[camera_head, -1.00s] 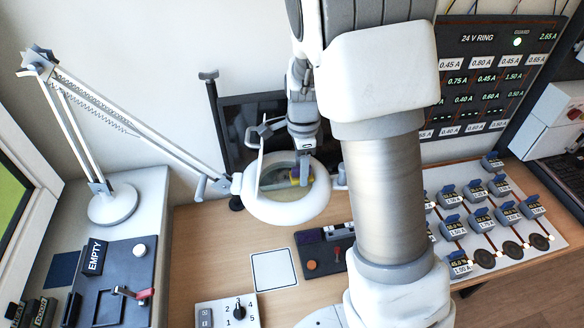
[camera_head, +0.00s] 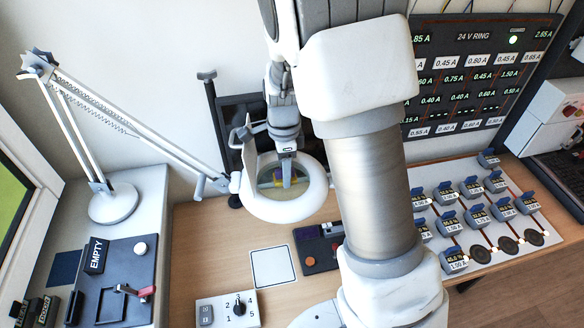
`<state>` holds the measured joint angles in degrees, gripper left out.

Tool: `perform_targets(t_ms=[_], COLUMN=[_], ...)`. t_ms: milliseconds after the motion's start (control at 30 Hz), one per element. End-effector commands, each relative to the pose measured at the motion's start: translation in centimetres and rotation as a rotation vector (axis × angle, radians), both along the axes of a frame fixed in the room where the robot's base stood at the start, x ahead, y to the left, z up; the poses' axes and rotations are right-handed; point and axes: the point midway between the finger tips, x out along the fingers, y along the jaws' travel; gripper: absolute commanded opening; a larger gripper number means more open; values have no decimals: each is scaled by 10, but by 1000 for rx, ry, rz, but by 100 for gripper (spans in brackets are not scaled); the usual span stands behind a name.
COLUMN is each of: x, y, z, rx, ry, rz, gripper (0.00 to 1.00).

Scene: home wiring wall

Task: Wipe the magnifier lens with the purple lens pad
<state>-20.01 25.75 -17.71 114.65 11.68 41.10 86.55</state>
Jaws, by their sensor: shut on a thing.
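The magnifier is a white ring-shaped head (camera_head: 250,208) on a jointed lamp arm, near the middle of the view. Its lens (camera_head: 300,190) fills the ring, and its raised white cover stands at the ring's left. My gripper (camera_head: 285,178) points down over the lens and is shut on a small pad. I cannot tell whether the pad touches the glass.
The magnifier's lamp arm (camera_head: 140,128) runs from a round base (camera_head: 113,203) at left. A dark monitor stands behind the ring. A white square (camera_head: 273,267), a dial box (camera_head: 228,309) and a dark tray (camera_head: 318,247) lie on the wooden bench. Breaker modules fill the right.

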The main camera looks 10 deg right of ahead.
Motion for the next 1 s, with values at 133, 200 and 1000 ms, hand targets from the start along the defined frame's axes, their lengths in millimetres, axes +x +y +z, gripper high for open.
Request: perform_targets(t_ms=[133,200,1000], x=[-1,0,2], y=[7,13,13], z=[-2,-2,-5], rx=[-3,-4,-1], ry=[8,8,3], rz=[4,4,-1], gripper=[4,4,4])
